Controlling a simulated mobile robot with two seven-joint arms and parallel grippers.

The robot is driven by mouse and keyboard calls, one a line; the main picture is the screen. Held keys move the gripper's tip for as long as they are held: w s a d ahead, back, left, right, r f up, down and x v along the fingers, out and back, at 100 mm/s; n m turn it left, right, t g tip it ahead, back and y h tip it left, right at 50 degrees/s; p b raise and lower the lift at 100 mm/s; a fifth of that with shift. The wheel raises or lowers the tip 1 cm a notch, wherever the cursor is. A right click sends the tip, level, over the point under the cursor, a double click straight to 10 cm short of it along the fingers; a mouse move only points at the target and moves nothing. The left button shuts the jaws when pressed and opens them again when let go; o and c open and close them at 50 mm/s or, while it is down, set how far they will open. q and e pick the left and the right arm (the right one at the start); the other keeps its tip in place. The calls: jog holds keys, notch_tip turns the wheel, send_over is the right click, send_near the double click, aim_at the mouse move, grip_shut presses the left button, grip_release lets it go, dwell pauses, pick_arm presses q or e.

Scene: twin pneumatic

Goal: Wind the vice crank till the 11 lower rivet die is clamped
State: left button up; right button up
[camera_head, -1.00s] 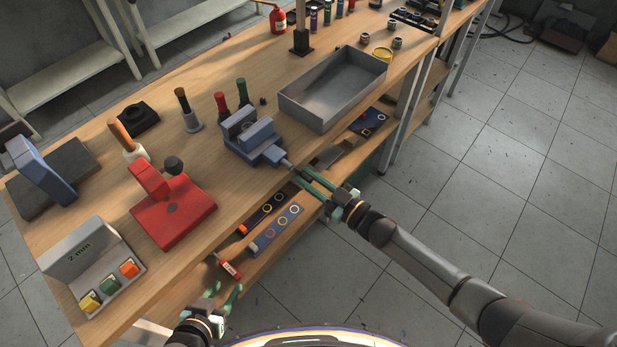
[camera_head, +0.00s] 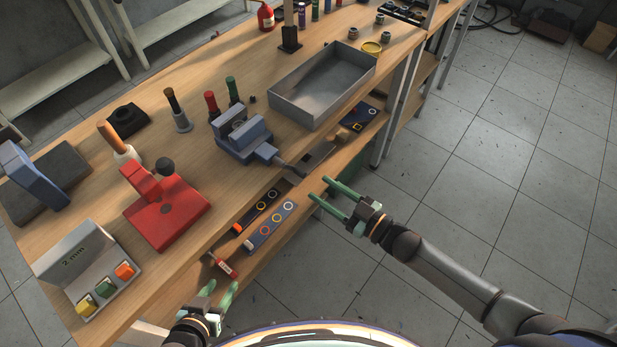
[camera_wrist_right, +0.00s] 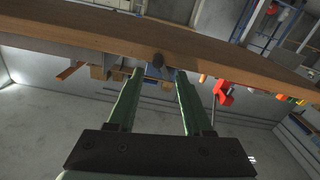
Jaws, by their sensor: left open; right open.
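The blue vice (camera_head: 245,139) stands at the front edge of the bench. Its crank (camera_head: 289,166) sticks out past the edge toward my right gripper. My right gripper (camera_head: 319,188) is open and empty, a short way off the crank's outer end and not touching it. In the right wrist view a dark round knob (camera_wrist_right: 158,61), seemingly the crank's end, shows between the open fingertips (camera_wrist_right: 158,72). I cannot make out the 11 lower rivet die in the vice jaws. My left gripper (camera_head: 222,287) is open and empty below the bench's front left edge.
A grey open tray (camera_head: 322,91) stands right of the vice. A red press (camera_head: 166,209) and a 2 mm box (camera_head: 82,266) with coloured blocks stand to the left. A lower shelf holds dark panels with rings (camera_head: 270,226).

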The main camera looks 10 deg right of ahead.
jog(key=v, duration=0.5)
dwell(0.4)
jog(key=s+d+f+m+g+h+p, duration=0.1)
jog(key=s+d+f+m+h, duration=0.1)
jog(key=s+f+m+h, duration=0.1)
jog(key=s+d+f+m+g+h, duration=0.2)
jog(key=s+f+m+h, duration=0.2)
jog(key=s+h, duration=0.3)
jog(key=s+m, duration=0.1)
jog(key=s, duration=0.2)
jog(key=shift+s+d+p, duration=0.3)
jog(key=shift+d+p, duration=0.05)
jog(key=shift+d, duration=0.05)
